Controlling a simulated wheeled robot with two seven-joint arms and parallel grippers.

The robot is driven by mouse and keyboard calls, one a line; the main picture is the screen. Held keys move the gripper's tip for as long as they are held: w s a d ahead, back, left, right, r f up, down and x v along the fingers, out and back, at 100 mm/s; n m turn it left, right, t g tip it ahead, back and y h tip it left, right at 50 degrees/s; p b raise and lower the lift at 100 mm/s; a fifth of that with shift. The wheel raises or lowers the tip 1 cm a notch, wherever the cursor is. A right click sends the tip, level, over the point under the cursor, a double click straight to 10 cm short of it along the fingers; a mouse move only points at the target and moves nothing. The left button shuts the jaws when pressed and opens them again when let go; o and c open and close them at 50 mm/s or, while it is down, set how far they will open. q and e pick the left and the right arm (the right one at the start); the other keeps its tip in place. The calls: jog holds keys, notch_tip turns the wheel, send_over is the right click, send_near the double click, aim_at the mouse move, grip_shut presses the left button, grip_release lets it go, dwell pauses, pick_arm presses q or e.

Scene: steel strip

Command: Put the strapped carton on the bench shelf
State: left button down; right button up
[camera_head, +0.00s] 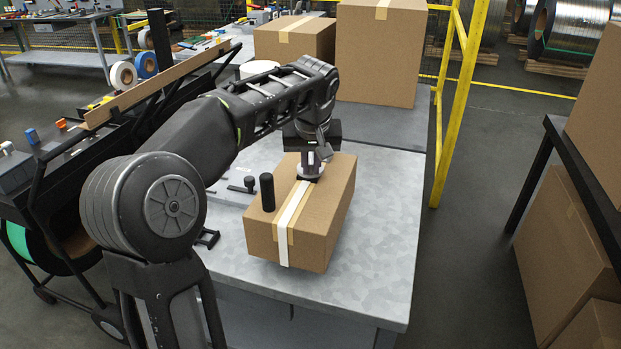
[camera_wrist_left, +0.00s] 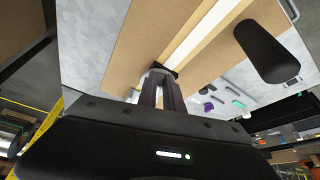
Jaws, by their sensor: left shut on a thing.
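The strapped carton (camera_head: 325,205) is a brown box with a white strap and pale tape over its top and front. It is over the near part of the metal bench (camera_head: 385,230); I cannot tell whether it touches the bench. My left gripper (camera_head: 311,176) is above its top, shut on the strap (camera_wrist_left: 187,45) near the middle, and the fingertips (camera_wrist_left: 160,76) show there in the left wrist view. The grey bench shelf (camera_head: 385,125) is at the back of the bench, with two larger cartons on it. My right gripper is not in view.
A black cylinder (camera_head: 267,192) shows at the carton's left edge. Small dark parts (camera_head: 243,185) lie left of the carton. A yellow post (camera_head: 460,100) stands right of the bench. A black rack with cartons (camera_head: 565,260) is at far right. The shelf's front strip is clear.

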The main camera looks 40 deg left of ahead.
aim_at(311, 183)
pick_arm(q)
jog(key=shift+r, duration=0.1)
jog(key=shift+f, duration=1.85)
jog(key=shift+f, duration=0.2)
jog(key=c, duration=1.5)
grip_release()
jog(key=v, duration=1.2)
jog(key=shift+r, duration=0.1)
